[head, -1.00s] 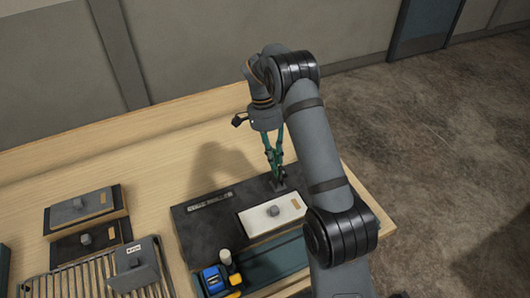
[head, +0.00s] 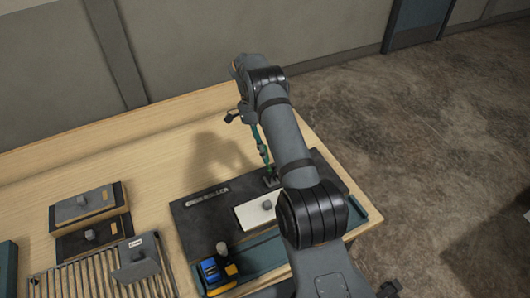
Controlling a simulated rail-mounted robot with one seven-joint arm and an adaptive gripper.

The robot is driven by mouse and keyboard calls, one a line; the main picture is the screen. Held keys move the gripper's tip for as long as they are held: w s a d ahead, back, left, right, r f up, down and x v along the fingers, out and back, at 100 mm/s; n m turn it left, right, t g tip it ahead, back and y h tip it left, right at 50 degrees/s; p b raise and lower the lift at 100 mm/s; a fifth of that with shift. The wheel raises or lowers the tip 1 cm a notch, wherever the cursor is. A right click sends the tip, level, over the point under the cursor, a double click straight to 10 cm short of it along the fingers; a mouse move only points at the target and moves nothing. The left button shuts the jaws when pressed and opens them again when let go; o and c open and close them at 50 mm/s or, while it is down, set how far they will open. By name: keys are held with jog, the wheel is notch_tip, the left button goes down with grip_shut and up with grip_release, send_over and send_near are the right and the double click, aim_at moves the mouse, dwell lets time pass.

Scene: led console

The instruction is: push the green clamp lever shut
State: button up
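The dark clamp base (head: 270,183) is on the black console (head: 205,215), at the far edge beside a white panel. My gripper (head: 264,158) points down just above the clamp base, partly hidden behind my forearm. Slim green parts run from my wrist down towards the clamp. They are too small and too covered for me to tell gripper finger from green clamp lever. I cannot tell whether the gripper touches the lever, how far the lever is tilted, or how far the fingers are apart.
The white panel (head: 252,212) with a grey knob lies on the console, partly behind my arm. A blue and yellow item (head: 213,274) and a pale cylinder (head: 222,248) stand at the front. A slatted rack (head: 92,278) and dark knobbed boxes (head: 90,207) are left. The wooden table (head: 150,150) is clear behind.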

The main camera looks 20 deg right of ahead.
jog(key=shift+o, duration=0.9)
jog(key=shift+s+a, duration=0.1)
jog(key=shift+a, duration=0.05)
notch_tip(320, 180, up, 10)
jog(key=shift+f, duration=0.1)
